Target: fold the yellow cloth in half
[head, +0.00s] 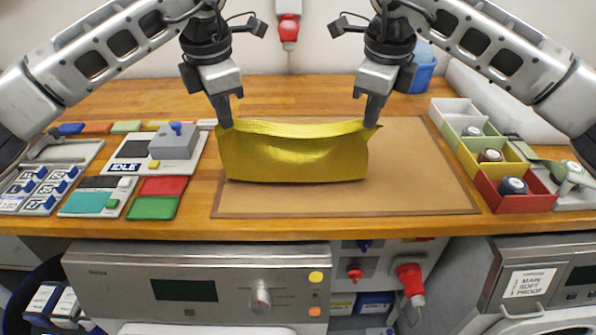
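The yellow cloth (292,158) is over the brown mat (420,180) on the wooden table. Its upper edge is raised and stretched between my two grippers, and the rest hangs down toward the mat's front left part. My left gripper (226,124) is shut on the cloth's upper left corner. My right gripper (371,122) is shut on its upper right corner. A band of cloth along the top sags slightly between them. I cannot tell how much of the lower edge touches the mat.
A device marked IDLE (150,150), red and green pads (155,207) and a tray of blue-marked pieces (40,190) are at the left. Colored bins (515,200) with round items stand at the right. A blue bucket (422,68) is behind. The mat's right part is clear.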

